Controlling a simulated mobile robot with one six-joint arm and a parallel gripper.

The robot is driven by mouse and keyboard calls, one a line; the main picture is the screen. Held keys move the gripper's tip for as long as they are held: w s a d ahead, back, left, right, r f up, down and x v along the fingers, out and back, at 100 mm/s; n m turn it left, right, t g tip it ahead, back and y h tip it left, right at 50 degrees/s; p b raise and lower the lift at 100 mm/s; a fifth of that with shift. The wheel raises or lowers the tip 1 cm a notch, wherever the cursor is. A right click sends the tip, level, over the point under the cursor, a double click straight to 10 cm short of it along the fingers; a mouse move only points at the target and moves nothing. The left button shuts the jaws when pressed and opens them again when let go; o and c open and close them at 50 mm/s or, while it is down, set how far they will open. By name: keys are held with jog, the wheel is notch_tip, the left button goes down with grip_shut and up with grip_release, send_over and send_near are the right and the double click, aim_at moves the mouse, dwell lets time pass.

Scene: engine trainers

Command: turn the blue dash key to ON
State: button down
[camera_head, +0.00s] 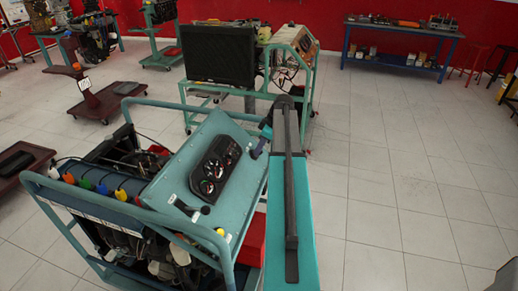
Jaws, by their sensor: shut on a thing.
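The teal engine trainer's dash panel (185,185) slopes in the middle left of the head view, with a dark gauge cluster (215,163) on it. My arm reaches in from the bottom right, and its end bends down to the panel's upper right edge. My gripper (255,153) is small and dark there, shut at the panel's edge. The blue dash key is hidden or too small to make out at the jaws, so its turn position cannot be read.
A green tube frame (28,190) surrounds the trainer, with several coloured caps along its left. A black lever (188,208) sits low on the panel. A black monitor (217,55) on another trainer stands just behind. Tiled floor (410,190) at right is clear.

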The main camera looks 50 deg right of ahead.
jog(key=shift+f, duration=0.1)
jog(key=m, duration=0.1)
jog(key=m+y, duration=0.1)
jog(key=m, duration=0.2)
jog(key=shift+d+f+m+y, duration=0.15)
jog(key=shift+d+m+y, duration=0.1)
jog(key=shift+m+y, duration=0.05)
jog(key=shift+f+m+y, duration=0.1)
jog(key=shift+m+y, duration=0.5)
jog(key=shift+m, duration=1)
jog(key=c, duration=1.8)
grip_release()
jog(key=shift+s, duration=0.1)
jog(key=shift+c, duration=0.2)
jog(key=shift+w, duration=0.2)
jog(key=b+v, duration=0.3)
jog(key=v, duration=1.1)
jog(key=shift+w, duration=0.25)
jog(key=shift+s+f, duration=0.1)
